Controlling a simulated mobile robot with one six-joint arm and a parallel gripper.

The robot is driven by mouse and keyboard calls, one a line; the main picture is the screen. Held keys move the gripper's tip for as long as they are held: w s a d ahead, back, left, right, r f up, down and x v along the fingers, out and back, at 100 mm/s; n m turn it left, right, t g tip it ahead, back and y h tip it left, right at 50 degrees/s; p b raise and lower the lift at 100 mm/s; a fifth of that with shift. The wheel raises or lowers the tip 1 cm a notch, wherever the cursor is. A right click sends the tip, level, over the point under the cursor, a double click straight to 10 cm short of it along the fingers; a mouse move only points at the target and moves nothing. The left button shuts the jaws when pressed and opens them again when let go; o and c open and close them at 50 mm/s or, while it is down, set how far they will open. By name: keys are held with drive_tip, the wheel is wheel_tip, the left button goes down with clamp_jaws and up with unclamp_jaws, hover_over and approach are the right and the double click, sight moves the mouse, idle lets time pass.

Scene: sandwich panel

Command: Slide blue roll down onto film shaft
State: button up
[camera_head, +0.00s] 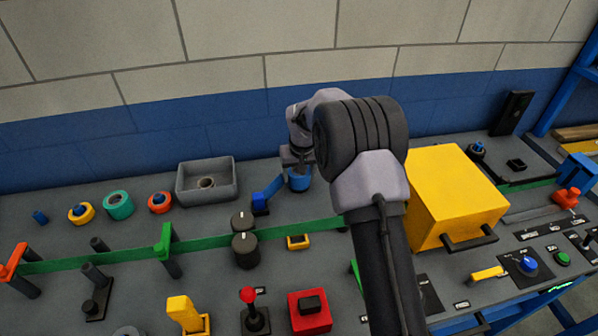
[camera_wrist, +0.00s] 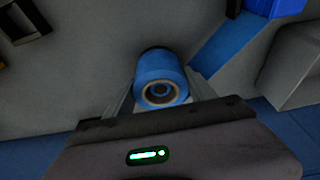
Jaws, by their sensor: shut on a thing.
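I cannot make out the film shaft; the roll and gripper cover that spot. I cannot tell whether a shaft is inside the core or whether the roll touches the bench.
A grey tray (camera_head: 226,188) stands to the left, black rollers (camera_head: 243,220) in front. A large yellow box (camera_head: 455,195) is right of my arm. The blue-and-grey wall is close behind.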

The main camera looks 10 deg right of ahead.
drive_tip(key=o, duration=1.5)
drive_tip(key=shift+f, duration=0.1)
drive_tip(key=shift+o, duration=0.2)
wheel_tip(320, 180, up, 10)
drive_tip(key=p, duration=0.7)
drive_tip(key=shift+f, duration=0.2)
